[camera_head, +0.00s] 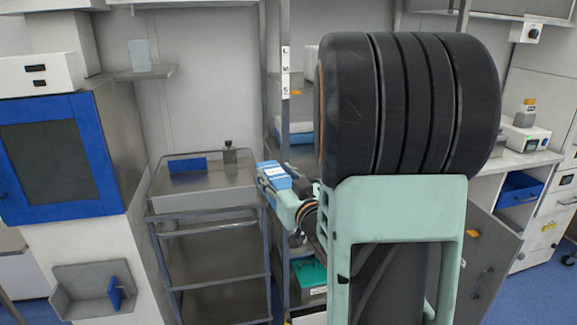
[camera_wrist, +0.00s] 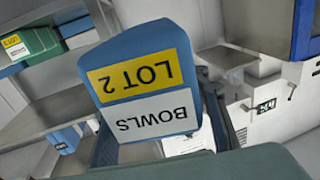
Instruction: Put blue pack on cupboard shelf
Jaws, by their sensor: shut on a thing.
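The blue pack (camera_head: 272,171) is in my gripper (camera_head: 284,188), held in the air in front of the cupboard in the head view. In the wrist view the blue pack (camera_wrist: 140,75) fills the middle, with a yellow "LOT 2" label and a white "BOWLS" label, both upside down. My gripper is shut on it; its fingers are partly hidden by the pack. The cupboard (camera_head: 285,65) stands open behind, with grey shelves. A shelf (camera_wrist: 55,97) also shows at the left of the wrist view. My own arm hides much of the cupboard in the head view.
A blue item (camera_head: 296,131) lies on a middle cupboard shelf and a green pack (camera_head: 310,273) sits low down. A metal trolley (camera_head: 205,198) with a small dark bottle (camera_head: 229,152) stands left of the cupboard. An open door (camera_head: 482,262) is on the right.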

